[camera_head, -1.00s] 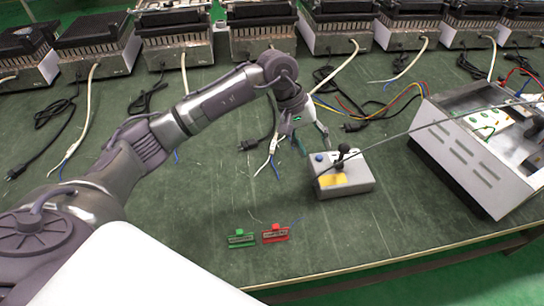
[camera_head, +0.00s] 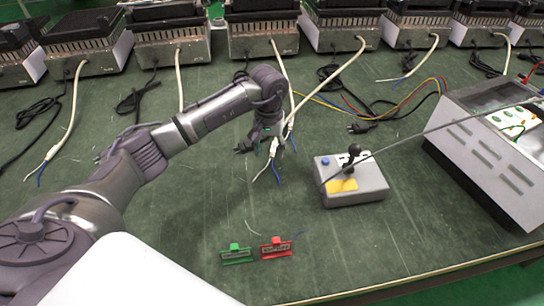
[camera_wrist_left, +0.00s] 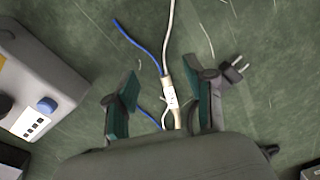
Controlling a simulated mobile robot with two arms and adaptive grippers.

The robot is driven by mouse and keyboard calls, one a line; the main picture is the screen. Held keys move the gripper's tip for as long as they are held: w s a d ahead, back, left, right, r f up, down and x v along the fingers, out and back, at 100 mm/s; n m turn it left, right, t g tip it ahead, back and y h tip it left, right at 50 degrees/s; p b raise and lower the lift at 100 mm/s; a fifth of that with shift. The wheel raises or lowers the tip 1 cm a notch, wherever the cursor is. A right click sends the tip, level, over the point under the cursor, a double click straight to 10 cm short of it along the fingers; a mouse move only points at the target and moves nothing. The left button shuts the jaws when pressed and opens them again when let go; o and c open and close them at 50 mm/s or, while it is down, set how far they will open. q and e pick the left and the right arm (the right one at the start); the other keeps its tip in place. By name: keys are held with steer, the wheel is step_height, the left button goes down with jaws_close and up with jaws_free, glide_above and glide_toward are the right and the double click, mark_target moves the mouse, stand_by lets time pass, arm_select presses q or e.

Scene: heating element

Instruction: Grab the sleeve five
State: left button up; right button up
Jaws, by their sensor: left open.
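A white cable with a small white sleeve (camera_wrist_left: 169,96) at its split end runs between the fingers of my left gripper (camera_wrist_left: 160,103) in the left wrist view. Blue and white wires come out at this end. The sleeve is between the two green-padded fingers, and I see space on both sides of it. In the head view my left gripper (camera_head: 266,146) points down over the cable end (camera_head: 273,150), partly hiding it. The left gripper is open. I cannot read a number on the sleeve. My right gripper is out of view.
A grey control box (camera_head: 350,182) with a black knob stands right of the gripper, with a metal unit (camera_head: 490,150) beyond it. A black plug (camera_wrist_left: 233,68) lies close to one finger. Green (camera_head: 236,254) and red (camera_head: 276,248) clips lie near the table's front edge.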

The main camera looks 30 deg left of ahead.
mark_target(270, 165)
arm_select(q)
step_height(270, 165, down, 5)
steer(key=shift+r, duration=0.15)
jaws_close()
